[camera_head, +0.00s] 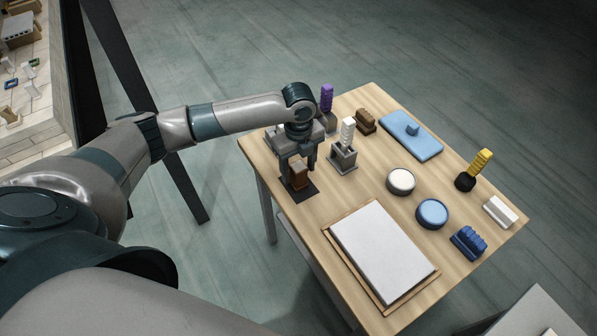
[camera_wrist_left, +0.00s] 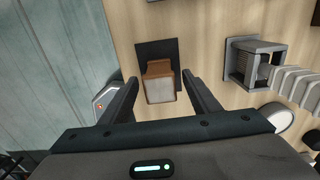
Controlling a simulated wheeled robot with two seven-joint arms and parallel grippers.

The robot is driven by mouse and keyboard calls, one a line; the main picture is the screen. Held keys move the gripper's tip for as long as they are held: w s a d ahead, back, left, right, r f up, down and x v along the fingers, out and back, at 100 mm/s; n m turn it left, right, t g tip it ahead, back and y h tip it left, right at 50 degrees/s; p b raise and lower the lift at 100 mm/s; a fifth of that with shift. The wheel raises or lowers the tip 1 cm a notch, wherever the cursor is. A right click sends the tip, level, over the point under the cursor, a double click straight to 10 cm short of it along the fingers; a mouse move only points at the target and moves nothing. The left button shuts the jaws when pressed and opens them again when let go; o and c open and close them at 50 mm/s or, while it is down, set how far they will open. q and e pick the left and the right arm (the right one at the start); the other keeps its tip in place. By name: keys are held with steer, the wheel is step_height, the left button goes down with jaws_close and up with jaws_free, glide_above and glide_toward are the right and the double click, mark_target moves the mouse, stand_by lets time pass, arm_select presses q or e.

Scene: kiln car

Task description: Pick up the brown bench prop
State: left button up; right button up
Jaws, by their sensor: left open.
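The brown bench prop (camera_head: 299,177) is a small brown block standing on a dark square pad (camera_head: 299,192) near the table's left edge. In the left wrist view the prop (camera_wrist_left: 158,68) shows brown sides and a paler end face, with the dark pad (camera_wrist_left: 157,49) behind it. My left gripper (camera_head: 298,168) points down over the prop and is open. In the left wrist view its fingers (camera_wrist_left: 160,78) lie on either side of the prop, with a visible gap on each side. The fingers partly hide the prop in the head view. My right gripper is not in view.
A grey holder (camera_head: 343,159) with a white ribbed handle stands close to the right of the gripper. A purple handle (camera_head: 326,97) and a brown brush-like block (camera_head: 366,121) are behind. A white slab on a wooden board (camera_head: 376,252) lies in front.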

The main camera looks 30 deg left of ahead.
arm_select(q)
steer(key=shift+f, duration=0.6)
steer(key=c, duration=1.2)
steer(key=shift+r, duration=0.1)
steer(key=shift+r+b, duration=0.3)
steer(key=shift+r, duration=0.2)
steer(key=r, duration=0.1)
steer(key=d+r+b, duration=0.1)
steer(key=r, duration=0.1)
steer(key=shift+d+r+b, duration=0.1)
steer(key=shift+r+b, duration=0.05)
steer(key=shift+b, duration=0.15)
steer(key=s+d+r+b, duration=0.1)
steer(key=d+r+b, duration=0.2)
steer(key=d+r, duration=0.3)
steer(key=d, duration=0.4)
steer(key=shift+s+d+r, duration=0.15)
steer(key=shift+d+r, duration=0.1)
steer(key=shift+r, duration=0.05)
